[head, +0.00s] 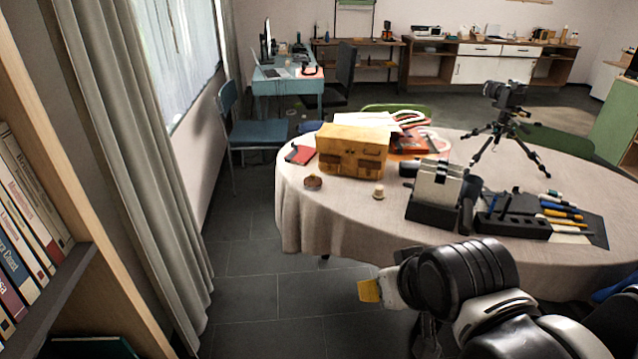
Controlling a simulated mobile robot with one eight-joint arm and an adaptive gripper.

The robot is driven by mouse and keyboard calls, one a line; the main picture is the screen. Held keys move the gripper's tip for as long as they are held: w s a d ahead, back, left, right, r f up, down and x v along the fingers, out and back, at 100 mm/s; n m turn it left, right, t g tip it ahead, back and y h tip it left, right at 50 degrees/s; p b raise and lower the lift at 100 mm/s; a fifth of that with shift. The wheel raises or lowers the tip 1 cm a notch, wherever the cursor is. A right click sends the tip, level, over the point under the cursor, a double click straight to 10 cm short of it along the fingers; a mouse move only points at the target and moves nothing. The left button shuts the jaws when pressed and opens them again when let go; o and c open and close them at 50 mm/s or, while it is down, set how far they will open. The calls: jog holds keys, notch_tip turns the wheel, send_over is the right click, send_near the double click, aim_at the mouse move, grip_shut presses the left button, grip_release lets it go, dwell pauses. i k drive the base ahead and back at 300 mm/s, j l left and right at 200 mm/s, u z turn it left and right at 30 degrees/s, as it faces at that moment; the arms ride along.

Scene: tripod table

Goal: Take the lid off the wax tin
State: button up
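A small round brown object (313,182), which looks like the wax tin, sits near the left front edge of the round table, in front of the tan bag. It is too small to make out a lid or seam. My gripper (372,291) is low in front of the table, below and to the right of that object and well apart from it. A yellow piece shows at the gripper's end. The fingers are seen from behind, and their opening is not clear.
The cloth-covered table (330,222) holds a tan bag (352,150), a red notebook (299,154), a small cork-like piece (378,192), a grey-and-black device (435,192), a pen tray (513,225) and a tripod with camera (505,120). A bookshelf (60,290) stands left; floor between is clear.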

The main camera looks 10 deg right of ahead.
aim_at(313, 181)
jog(key=i+l+u, duration=0.15)
jog(key=i, duration=0.4)
jog(key=i+l+u, duration=0.15)
jog(key=i+l, duration=0.3)
jog(key=i+l+u, duration=0.15)
jog(key=i+l, duration=0.2)
jog(key=i, duration=0.2)
